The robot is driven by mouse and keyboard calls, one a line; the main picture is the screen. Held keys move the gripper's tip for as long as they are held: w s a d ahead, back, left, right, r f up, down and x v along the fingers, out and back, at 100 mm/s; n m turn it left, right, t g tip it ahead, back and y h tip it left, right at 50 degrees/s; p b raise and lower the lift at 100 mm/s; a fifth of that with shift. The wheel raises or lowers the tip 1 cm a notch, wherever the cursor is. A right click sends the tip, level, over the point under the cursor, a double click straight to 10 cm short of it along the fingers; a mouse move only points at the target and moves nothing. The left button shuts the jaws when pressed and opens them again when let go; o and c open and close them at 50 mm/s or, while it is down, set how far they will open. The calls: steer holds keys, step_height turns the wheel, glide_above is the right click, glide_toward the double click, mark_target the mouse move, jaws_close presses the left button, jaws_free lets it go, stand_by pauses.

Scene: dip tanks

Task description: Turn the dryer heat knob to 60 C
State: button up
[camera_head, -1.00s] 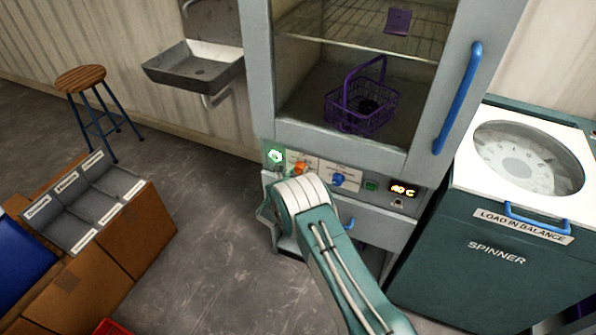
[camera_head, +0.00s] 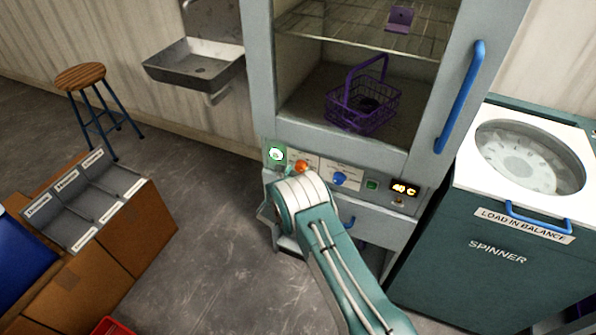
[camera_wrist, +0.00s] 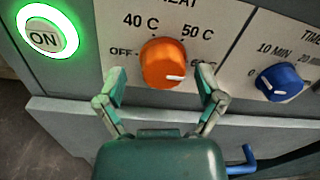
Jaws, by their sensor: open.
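The orange dryer heat knob (camera_wrist: 163,63) is in the middle of the wrist view, and its top shows in the head view (camera_head: 300,167). Its white mark lies low on the knob's right side and points right, toward a label partly hidden by a finger, apparently 60 C. OFF, 40 C and 50 C labels are readable around it. My gripper (camera_wrist: 160,78) is open, one finger on each side of the knob, with visible gaps. In the head view my arm hides the gripper. The dryer display (camera_head: 404,189) glows orange; its second digit is unclear.
A green-lit ON button (camera_wrist: 44,38) is left of the knob. A blue time knob (camera_wrist: 279,82) is to its right. A blue handle (camera_wrist: 242,160) sits below the panel. The spinner (camera_head: 497,253) stands right of the dryer. A purple basket (camera_head: 345,112) is inside the dryer.

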steer(key=shift+s, duration=0.1)
steer(key=v, duration=1.1)
steer(key=shift+s, duration=0.35)
steer(key=shift+a+f, duration=0.1)
